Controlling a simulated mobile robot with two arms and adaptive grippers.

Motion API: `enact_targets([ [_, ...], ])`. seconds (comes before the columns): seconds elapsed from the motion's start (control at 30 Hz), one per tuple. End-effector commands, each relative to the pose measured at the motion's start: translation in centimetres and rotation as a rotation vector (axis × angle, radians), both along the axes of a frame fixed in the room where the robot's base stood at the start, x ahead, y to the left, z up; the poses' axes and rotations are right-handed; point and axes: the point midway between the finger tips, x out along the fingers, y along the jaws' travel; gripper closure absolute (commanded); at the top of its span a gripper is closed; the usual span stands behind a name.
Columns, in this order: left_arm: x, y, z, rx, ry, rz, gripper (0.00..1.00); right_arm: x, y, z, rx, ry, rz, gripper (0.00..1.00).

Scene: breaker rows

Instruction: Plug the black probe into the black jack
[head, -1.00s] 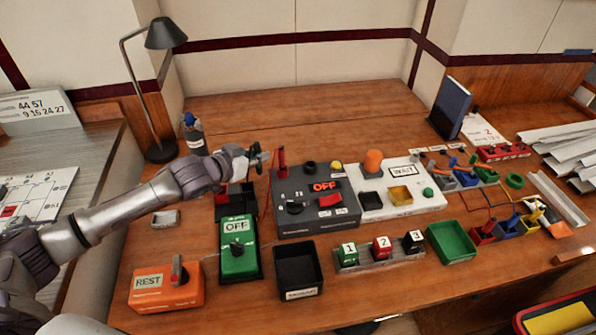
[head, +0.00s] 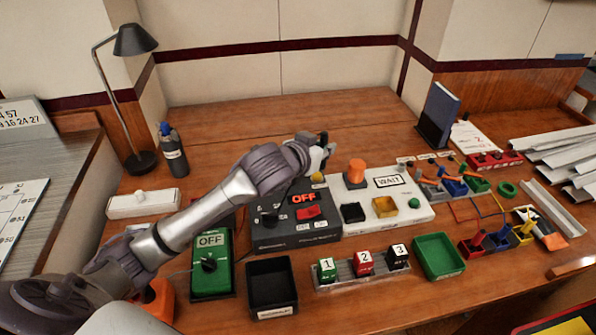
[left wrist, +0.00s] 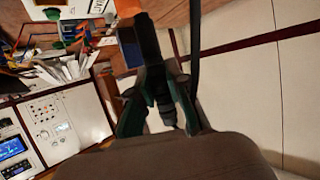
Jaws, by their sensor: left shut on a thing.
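My left gripper (head: 322,150) is above the back of the dark grey meter box (head: 290,238). In the left wrist view its two dark green fingers (left wrist: 157,100) are shut on the black probe (left wrist: 148,45), with a black cable passing close by. The box has a display reading OFF (head: 303,198) and a red switch (head: 309,212). My right gripper is not in view.
A white panel (head: 420,213) with an orange knob (head: 356,170) adjoins the box on the right. A green OFF device (head: 211,265) and an empty black bin (head: 272,285) stand in front. The table behind the box is clear.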

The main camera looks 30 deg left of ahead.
Motion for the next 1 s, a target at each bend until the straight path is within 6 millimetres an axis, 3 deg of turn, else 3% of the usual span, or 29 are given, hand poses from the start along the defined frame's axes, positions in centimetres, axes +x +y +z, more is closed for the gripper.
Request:
enact_targets([
  [0.03,0.2,1.5,-0.9,0.008,0.005,0.006,1.00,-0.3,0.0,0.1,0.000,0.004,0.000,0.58],
  [0.2,0.7,5.4,-3.2,0.007,0.004,0.004,1.00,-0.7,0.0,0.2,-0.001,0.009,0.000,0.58],
  [0.4,1.3,8.5,-5.1,0.003,0.002,0.002,1.00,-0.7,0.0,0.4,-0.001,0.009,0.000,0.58],
  [0.63,1.4,9.3,-6.4,0.000,0.001,-0.001,1.00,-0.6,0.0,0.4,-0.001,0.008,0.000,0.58],
  [0.83,1.3,9.2,-9.3,-0.001,0.003,-0.001,1.00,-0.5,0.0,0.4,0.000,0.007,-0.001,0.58],
  [1.0,1.4,9.2,-9.6,0.000,-0.001,-0.002,1.00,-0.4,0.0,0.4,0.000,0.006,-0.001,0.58],
])
